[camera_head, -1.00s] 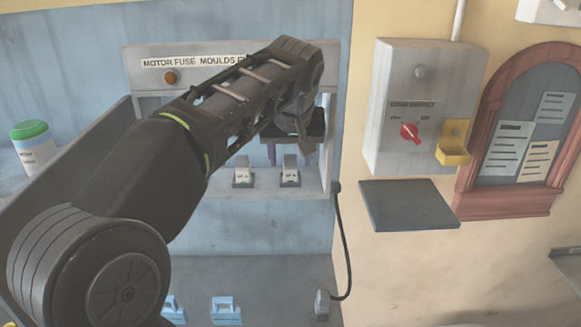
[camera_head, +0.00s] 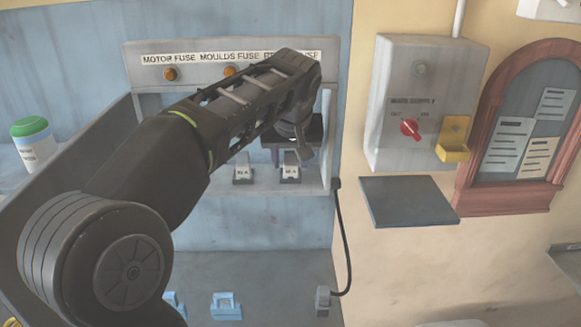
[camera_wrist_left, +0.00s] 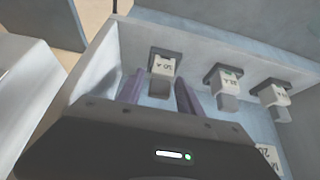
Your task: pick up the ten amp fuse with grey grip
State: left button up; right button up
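My left gripper (camera_head: 288,156) is inside the recess of the grey fuse panel (camera_head: 326,90), above the rightmost fuse (camera_head: 290,172). In the left wrist view the purple fingers of the gripper (camera_wrist_left: 158,78) are open. One fuse with a grey grip (camera_wrist_left: 160,86) and a white label shows between them, with gaps on both sides. Its label ends in "A"; the number is too small to read surely. Two similar fuses, the middle one (camera_wrist_left: 228,84) and the far one (camera_wrist_left: 274,95), sit in the same row. My right gripper is not in view.
Light blue grips (camera_head: 226,306) lie on the lower surface. A grey plug (camera_head: 322,300) hangs on a black cable. A jar with a green lid (camera_head: 30,127) stands at left. A switch box (camera_head: 420,110) and small dark shelf (camera_head: 408,202) are at right.

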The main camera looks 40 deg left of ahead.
pick_arm(q)
grip_shut()
jog(key=shift+r, duration=0.1)
dwell(0.5)
jog(key=shift+s+d+r+b, duration=0.3)
jog(key=shift+s+d+r, duration=0.15)
jog(key=shift+r, duration=0.15)
jog(key=s+d+r, duration=0.6)
jog(key=s+d, duration=0.2)
jog(key=s, duration=0.1)
jog(key=shift+s+r, duration=0.3)
jog(key=shift+s, duration=0.1)
